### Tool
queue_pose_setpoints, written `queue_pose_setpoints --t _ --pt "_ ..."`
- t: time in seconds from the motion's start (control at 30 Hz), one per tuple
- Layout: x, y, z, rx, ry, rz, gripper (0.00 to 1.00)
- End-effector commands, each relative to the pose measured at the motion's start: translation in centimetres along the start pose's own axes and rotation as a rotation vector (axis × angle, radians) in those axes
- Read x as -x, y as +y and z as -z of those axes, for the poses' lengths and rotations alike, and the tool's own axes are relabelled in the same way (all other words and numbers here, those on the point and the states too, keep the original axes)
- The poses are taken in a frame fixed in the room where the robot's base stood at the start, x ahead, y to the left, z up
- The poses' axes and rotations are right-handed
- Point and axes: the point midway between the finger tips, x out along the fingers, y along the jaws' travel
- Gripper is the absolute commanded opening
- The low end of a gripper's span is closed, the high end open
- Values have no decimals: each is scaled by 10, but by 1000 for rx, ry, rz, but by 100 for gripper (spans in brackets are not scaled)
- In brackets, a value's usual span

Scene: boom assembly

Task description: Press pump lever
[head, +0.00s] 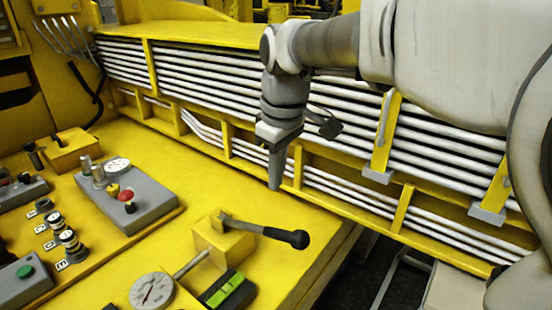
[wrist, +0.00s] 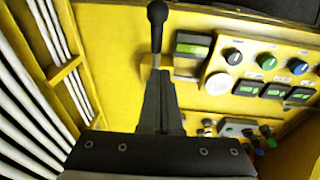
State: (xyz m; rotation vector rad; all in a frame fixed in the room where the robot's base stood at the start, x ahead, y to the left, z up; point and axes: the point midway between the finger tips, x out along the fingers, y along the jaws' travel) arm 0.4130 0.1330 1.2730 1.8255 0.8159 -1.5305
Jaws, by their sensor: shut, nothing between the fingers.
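The pump lever (head: 262,230) is a grey metal arm with a black knob (head: 299,239), on a yellow block (head: 221,243) near the front of the yellow panel. It points to the right and slopes slightly down in the head view. My gripper (head: 275,186) points down above the panel, beyond and above the lever, with a gap between them. Its fingers are together and empty. In the wrist view the lever's black knob (wrist: 157,12) and thin shaft show just past my fingertips (wrist: 160,74); the fingers hide the lower part. I see no contact with the lever.
A grey control box with red and yellow knobs (head: 128,196) is to the left. A yellow beam with white pipes (head: 215,85) runs behind my gripper.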

Motion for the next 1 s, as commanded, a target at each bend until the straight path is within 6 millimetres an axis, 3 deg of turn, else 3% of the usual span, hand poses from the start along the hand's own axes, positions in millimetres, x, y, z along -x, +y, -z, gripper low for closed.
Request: queue_pose_setpoints --t 0.5,0.7,1.0 --pt "-101 1 -6 -1 -4 2 0" --pt "-121 4 -16 0 -2 2 0" --pt "-126 5 -19 0 -1 1 0"
